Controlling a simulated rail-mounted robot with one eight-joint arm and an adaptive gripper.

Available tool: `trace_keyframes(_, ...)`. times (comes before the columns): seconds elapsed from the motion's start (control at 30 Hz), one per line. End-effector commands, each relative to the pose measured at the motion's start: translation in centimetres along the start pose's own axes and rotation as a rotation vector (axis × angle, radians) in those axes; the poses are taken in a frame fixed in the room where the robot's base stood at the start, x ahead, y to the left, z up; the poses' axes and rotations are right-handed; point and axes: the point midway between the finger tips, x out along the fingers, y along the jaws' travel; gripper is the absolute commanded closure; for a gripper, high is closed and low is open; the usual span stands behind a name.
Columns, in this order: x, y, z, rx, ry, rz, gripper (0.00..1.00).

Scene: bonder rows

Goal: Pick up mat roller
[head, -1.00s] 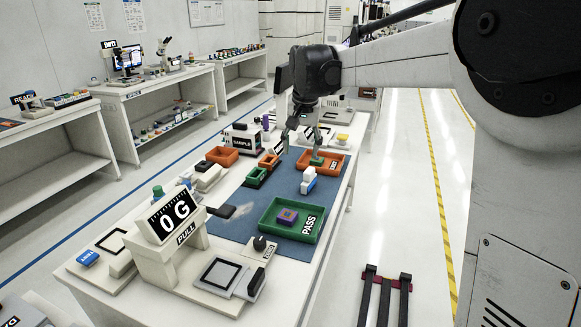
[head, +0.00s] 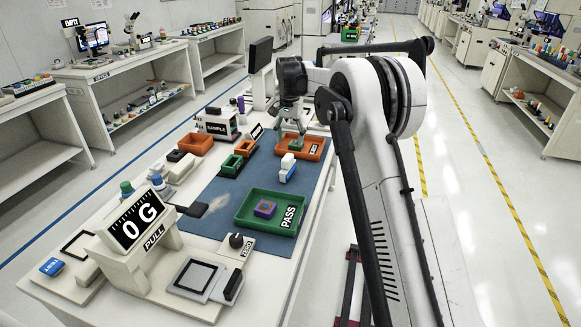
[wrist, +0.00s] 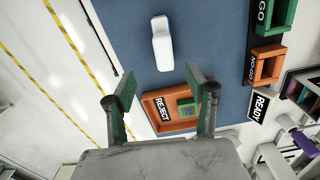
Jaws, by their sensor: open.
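A white piece with a blue part (head: 287,168), which looks like the mat roller, rests on the blue mat (head: 222,195) between the orange REJECT tray and the green PASS tray. In the wrist view the same white piece (wrist: 161,45) lies beyond my fingertips, with a clear gap. My gripper (head: 290,127) is near the REJECT tray (head: 314,149), on the far side of the roller. In the wrist view my gripper (wrist: 163,86) has its two fingers apart, with nothing held between them. The roller's underside is hidden.
The REJECT tray (wrist: 150,103) holds a small green piece. The green PASS tray (head: 243,218) holds a purple block (head: 265,209). The mat's middle is clear.

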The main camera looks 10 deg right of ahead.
Motion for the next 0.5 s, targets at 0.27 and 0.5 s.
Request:
trace_keyframes(0.27,4.9,0.0,0.0,0.000,0.000,0.000,0.49)
trace_keyframes(0.5,7.6,0.0,0.1,-0.001,0.001,0.000,0.49)
